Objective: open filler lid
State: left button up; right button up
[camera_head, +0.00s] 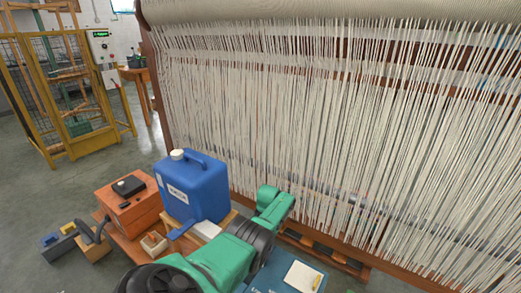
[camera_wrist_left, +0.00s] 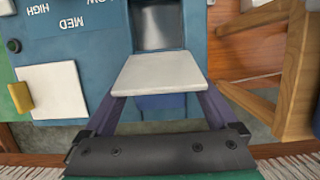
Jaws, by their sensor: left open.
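A cream flat lid (camera_head: 302,275) with a small yellow tab lies on a blue unit (camera_head: 268,279) at the bottom of the head view. In the left wrist view the cream lid (camera_wrist_left: 59,92) lies flat at the left, with its yellow tab (camera_wrist_left: 20,97) on its outer edge. My left gripper (camera_wrist_left: 160,92) is open, to the right of the cream lid and apart from it. A pale plate (camera_wrist_left: 160,74) shows between its fingertips; I cannot tell whether they touch it. My right gripper is not in view.
A blue jug (camera_head: 196,188) with a white cap stands behind my arm, beside an orange box (camera_head: 132,205). A loom with hanging white threads (camera_head: 330,120) fills the right. Wooden legs (camera_wrist_left: 295,75) stand close on the right of the left wrist view.

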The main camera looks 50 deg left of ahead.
pick_arm(q)
jog(key=p+v, duration=0.2)
jog(key=v, duration=1.1)
jog(key=shift+r+p, duration=0.3)
jog(key=shift+r, duration=0.05)
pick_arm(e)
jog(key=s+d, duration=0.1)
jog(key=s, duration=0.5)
pick_arm(q)
jog(key=shift+w, duration=0.1)
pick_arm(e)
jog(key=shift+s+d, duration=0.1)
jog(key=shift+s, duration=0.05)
